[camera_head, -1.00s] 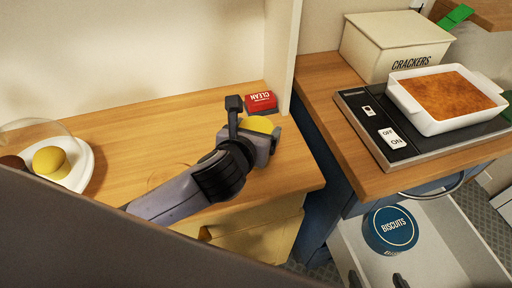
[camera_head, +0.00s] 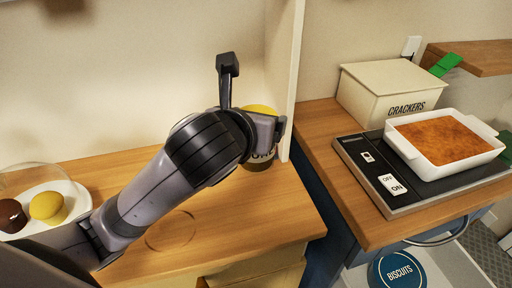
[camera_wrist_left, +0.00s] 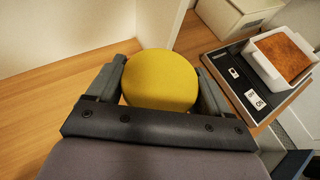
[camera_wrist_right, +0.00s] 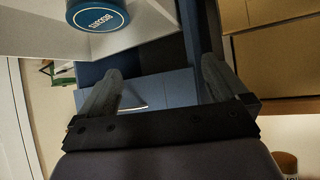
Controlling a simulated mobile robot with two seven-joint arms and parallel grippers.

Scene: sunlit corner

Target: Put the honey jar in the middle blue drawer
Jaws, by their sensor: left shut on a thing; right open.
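The honey jar (camera_head: 262,157) has a yellow lid and a dark, partly hidden label. My left gripper (camera_head: 264,128) is shut around it near the wooden counter's right end, beside the white upright panel. The left wrist view shows the round yellow lid (camera_wrist_left: 161,80) between the fingers; whether the base touches the counter is unclear. An open drawer (camera_head: 447,267) with a white inside sits below a blue front with a curved handle at lower right. My right gripper (camera_wrist_right: 160,88) is open and empty in the right wrist view, near blue drawer fronts (camera_wrist_right: 170,92).
A blue biscuits tin (camera_head: 397,271) is in the open drawer. Cakes on a white plate (camera_head: 75,205) are at far left. The upright panel (camera_head: 287,80) separates the counters.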

